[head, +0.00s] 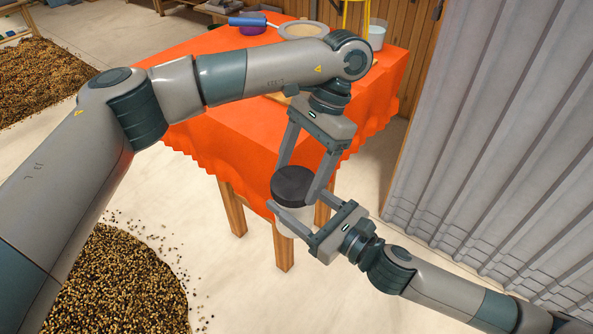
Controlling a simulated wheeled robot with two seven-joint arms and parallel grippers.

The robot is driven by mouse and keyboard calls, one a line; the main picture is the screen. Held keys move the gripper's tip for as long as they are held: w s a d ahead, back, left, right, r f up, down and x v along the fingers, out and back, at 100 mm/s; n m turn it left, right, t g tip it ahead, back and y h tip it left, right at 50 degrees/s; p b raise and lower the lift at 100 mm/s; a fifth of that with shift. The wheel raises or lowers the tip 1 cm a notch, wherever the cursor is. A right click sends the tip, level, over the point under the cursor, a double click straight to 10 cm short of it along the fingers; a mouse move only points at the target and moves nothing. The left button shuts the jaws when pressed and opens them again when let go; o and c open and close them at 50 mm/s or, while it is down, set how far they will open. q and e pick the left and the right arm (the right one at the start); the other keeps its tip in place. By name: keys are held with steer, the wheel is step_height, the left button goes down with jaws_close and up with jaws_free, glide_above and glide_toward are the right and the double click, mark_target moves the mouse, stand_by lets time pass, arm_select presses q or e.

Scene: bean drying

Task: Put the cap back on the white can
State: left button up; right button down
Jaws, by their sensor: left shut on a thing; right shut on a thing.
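The black round cap (292,184) is between the fingers of my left gripper (300,182), which reaches down from above and is shut on it. The white can (287,230) is directly under the cap, held off the floor in front of the table corner. My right gripper (296,204) comes in from the lower right and is shut around the can's upper part. The cap lies over the can's mouth and hides it. I cannot tell whether the cap is fully seated. The fingers cover part of the can.
The table with an orange cloth (225,125) stands just behind the grippers. A grey corrugated wall (490,130) is at right. Beans (110,285) lie spread at lower left.

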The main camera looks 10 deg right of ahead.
arm_select(q)
steer(key=m+t, duration=0.1)
steer(key=m, duration=0.1)
steer(key=shift+m, duration=0.3)
steer(key=o, duration=1)
steer(key=shift+r, duration=0.1)
steer(key=shift+s+r, duration=0.1)
steer(key=shift+r, duration=2.1)
